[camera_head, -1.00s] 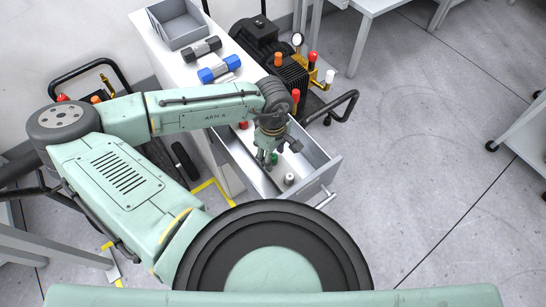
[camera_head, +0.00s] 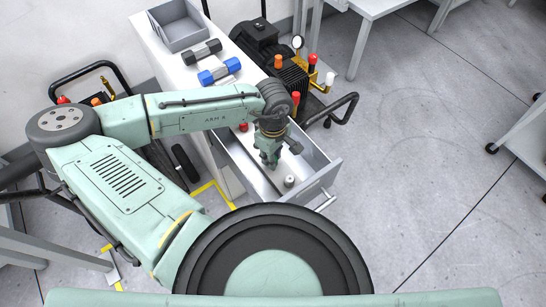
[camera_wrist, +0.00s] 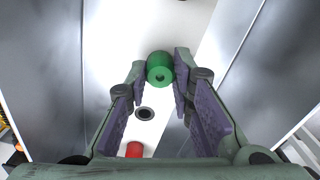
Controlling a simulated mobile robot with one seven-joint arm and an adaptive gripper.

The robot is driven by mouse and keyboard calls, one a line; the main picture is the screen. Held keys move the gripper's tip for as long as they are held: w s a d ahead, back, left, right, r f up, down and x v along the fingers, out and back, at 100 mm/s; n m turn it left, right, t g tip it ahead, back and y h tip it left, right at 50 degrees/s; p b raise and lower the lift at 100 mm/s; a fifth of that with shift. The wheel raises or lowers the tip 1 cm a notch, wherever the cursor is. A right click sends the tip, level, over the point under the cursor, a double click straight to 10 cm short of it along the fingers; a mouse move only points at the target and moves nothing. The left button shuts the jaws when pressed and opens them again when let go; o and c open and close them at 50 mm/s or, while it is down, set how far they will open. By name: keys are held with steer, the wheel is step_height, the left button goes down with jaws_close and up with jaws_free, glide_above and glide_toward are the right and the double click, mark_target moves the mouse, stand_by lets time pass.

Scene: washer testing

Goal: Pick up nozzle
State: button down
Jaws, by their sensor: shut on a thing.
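A green nozzle (camera_wrist: 160,68) sits between the fingertips of my gripper (camera_wrist: 160,74) in the wrist view. In the head view my gripper (camera_head: 269,160) reaches down into the open drawer (camera_head: 318,176), and I cannot pick out the green nozzle there. A red piece (camera_wrist: 134,149) lies in the drawer behind the fingers. It also shows in the head view (camera_head: 243,127).
A pale round piece with a dark top (camera_head: 289,181) stands near the drawer's front. The drawer walls are close on both sides of my gripper. On the counter are a grey bin (camera_head: 179,27) and blue and dark dumbbell-like parts (camera_head: 219,71). A black machine (camera_head: 285,62) stands behind.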

step_height(320, 180, up, 10)
steer(key=b, duration=0.1)
stand_by(0.4)
stand_by(0.9)
